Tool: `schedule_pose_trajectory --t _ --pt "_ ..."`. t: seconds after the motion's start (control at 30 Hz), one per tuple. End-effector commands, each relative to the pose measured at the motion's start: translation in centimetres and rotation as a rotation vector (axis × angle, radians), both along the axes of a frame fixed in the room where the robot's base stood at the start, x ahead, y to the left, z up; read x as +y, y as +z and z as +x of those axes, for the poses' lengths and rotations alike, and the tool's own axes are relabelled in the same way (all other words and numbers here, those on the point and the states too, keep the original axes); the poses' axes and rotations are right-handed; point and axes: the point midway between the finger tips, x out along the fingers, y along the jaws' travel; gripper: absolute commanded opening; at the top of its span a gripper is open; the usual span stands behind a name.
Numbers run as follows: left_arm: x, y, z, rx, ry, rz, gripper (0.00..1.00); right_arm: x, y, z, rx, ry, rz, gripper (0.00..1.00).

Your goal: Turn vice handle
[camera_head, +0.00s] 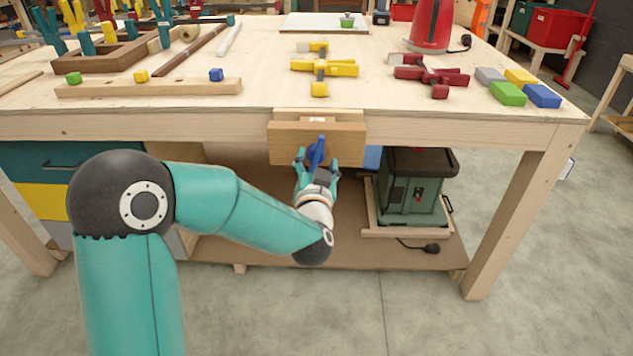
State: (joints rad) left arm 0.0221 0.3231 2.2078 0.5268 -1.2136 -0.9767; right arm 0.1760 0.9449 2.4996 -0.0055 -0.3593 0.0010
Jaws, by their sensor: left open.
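The vice (345,137) is a wooden jaw block fixed at the front edge of the workbench. Its blue handle (317,150) shows in front of the block, tilted a little from upright. My left gripper (317,164) is at the handle, with its teal fingers apart on either side of it. The gripper is open. The lower part of the handle is hidden by the gripper, and I cannot tell whether the fingers touch it. My right gripper is not in view.
Yellow clamps (330,68), red clamps (430,74), coloured blocks (508,93) and a red kettle (431,25) stand on the workbench (250,60). A green machine (413,190) sits on the lower shelf, right of the gripper. Bare floor lies in front.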

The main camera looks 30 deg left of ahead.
Motion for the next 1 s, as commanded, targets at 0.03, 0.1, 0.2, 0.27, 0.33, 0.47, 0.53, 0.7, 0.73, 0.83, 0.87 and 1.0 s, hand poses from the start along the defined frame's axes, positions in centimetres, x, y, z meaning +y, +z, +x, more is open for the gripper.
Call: schedule_pose_trajectory --t 0.03,0.1,0.2,0.27,0.33,0.47,0.53,0.7,0.73,0.83,0.87,1.0 --pt "-0.5 0.0 -0.7 0.001 -0.003 0.001 0.65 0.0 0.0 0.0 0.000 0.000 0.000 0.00" --pt "-1.2 0.0 -1.8 0.000 -0.004 0.000 0.65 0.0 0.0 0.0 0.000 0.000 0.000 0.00" --pt "-2.3 0.0 -3.5 -0.001 -0.006 0.000 0.65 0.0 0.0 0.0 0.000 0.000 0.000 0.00" --pt "-3.0 0.0 -4.5 0.001 -0.005 0.001 0.65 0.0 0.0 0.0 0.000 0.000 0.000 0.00" --pt "-3.7 -0.1 -5.7 0.001 -0.006 0.001 0.65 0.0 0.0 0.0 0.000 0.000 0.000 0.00" --pt "-4.8 -0.1 -7.4 0.002 -0.007 0.001 0.65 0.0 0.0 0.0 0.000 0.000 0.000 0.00" --pt "-5.2 -0.1 -8.1 0.002 -0.006 0.000 0.65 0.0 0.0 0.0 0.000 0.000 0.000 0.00" --pt "-5.5 -0.1 -8.8 0.002 -0.004 0.000 0.65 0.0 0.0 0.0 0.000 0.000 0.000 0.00" --pt "-5.5 -0.1 -8.9 0.002 -0.004 0.001 0.65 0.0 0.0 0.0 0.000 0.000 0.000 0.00" --pt "-5.5 -0.1 -8.9 0.002 -0.003 0.001 0.65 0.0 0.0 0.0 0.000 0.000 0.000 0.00" --pt "-5.5 -0.1 -8.9 0.002 -0.003 0.001 0.65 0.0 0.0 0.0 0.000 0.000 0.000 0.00" --pt "-5.5 -0.1 -8.8 0.000 -0.003 -0.001 0.66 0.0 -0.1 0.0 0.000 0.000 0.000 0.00"
